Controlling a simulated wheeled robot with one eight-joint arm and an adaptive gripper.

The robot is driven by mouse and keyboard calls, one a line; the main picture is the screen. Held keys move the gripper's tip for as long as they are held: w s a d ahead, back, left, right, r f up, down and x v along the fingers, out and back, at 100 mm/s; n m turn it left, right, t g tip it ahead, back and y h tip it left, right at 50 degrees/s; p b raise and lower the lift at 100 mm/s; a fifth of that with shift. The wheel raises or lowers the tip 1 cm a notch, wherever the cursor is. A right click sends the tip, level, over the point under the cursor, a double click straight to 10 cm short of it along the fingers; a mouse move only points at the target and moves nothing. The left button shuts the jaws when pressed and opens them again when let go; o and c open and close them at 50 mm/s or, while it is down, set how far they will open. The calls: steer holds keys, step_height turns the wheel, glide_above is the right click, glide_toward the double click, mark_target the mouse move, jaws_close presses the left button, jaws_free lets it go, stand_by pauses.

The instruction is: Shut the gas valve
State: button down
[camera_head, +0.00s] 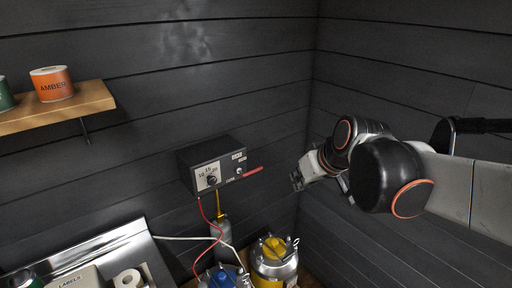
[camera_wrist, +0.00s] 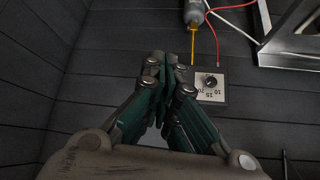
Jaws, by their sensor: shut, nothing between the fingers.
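A dark box (camera_head: 212,164) is fixed to the back wall, with a pale dial plate and black knob (camera_head: 211,180) on its front. A red lever (camera_head: 252,171) points out to the right, slightly raised, from the box's right part beside a small label. I take this lever to be the gas valve's handle; its lettering is too small to read. My gripper (camera_head: 298,181) is shut and empty, to the right of the lever and apart from it. In the wrist view my shut fingers (camera_wrist: 168,66) are beside the dial plate (camera_wrist: 211,86); the lever does not show there.
Below the box are a grey cylinder (camera_head: 221,232), a yellow-topped metal vessel (camera_head: 274,258) and a blue-topped one (camera_head: 224,278), with red and white hoses. A shelf (camera_head: 60,108) with an orange AMBER tin (camera_head: 52,84) is at left. The right wall is bare.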

steer(key=w+a+r+n+y+p, duration=0.1)
steer(key=w+a+p, duration=0.1)
steer(key=w, duration=0.7)
steer(key=w+a+n+y+p, duration=0.1)
steer(key=w+p, duration=0.3)
steer(key=w, duration=0.5)
steer(key=shift+a+r+n+y, duration=0.35)
steer(key=shift+a+n, duration=0.25)
steer(key=shift+a, duration=0.3)
steer(key=s+d+f+b+x, duration=0.1)
steer(key=f+b+x, duration=0.1)
steer(key=x, duration=1.1)
steer(key=shift+s+d, duration=0.2)
steer(key=shift+s, duration=0.05)
